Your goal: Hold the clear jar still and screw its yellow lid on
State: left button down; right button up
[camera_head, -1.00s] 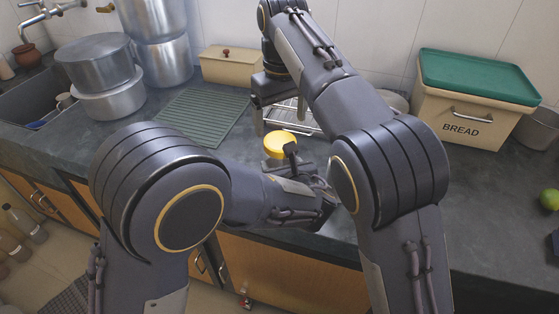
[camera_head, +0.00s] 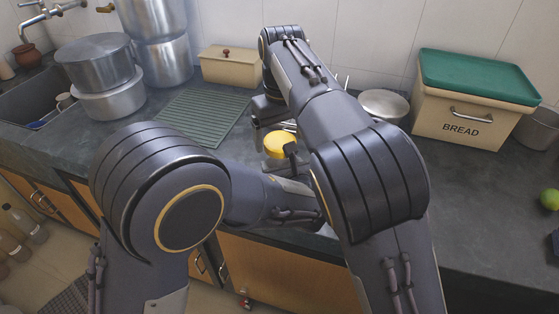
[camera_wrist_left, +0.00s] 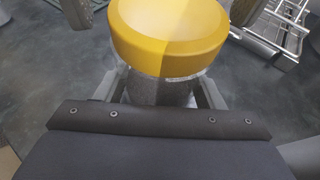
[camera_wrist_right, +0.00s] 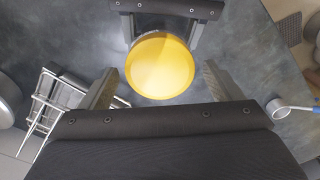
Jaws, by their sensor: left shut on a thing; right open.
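The yellow lid (camera_head: 279,143) sits on top of the clear jar near the counter's front; it also shows in the left wrist view (camera_wrist_left: 168,30). The jar (camera_wrist_left: 160,90) shows just below the lid and is mostly hidden. My left gripper (camera_head: 291,156) is shut on the jar from the front. My right gripper (camera_head: 272,122) is open beside and behind the lid in the head view. In the right wrist view the lid (camera_wrist_right: 160,65) lies between the two spread fingers, with a gap at each side. Whether the lid is threaded on cannot be told.
A wire rack (camera_wrist_right: 45,105) stands close by. A green ribbed mat (camera_head: 203,117) lies left of the jar. The bread box (camera_head: 470,100) and a steel pot (camera_head: 383,104) stand at the right. Stacked pots (camera_head: 100,75) stand beside the sink.

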jog(key=shift+f, duration=1)
jog(key=c, duration=1)
jog(key=m, duration=0.3)
jog(key=shift+m, duration=0.3)
jog(key=shift+o, duration=0.6)
jog(key=m, duration=0.5)
jog(key=shift+m, duration=0.3)
jog(key=shift+c, duration=0.2)
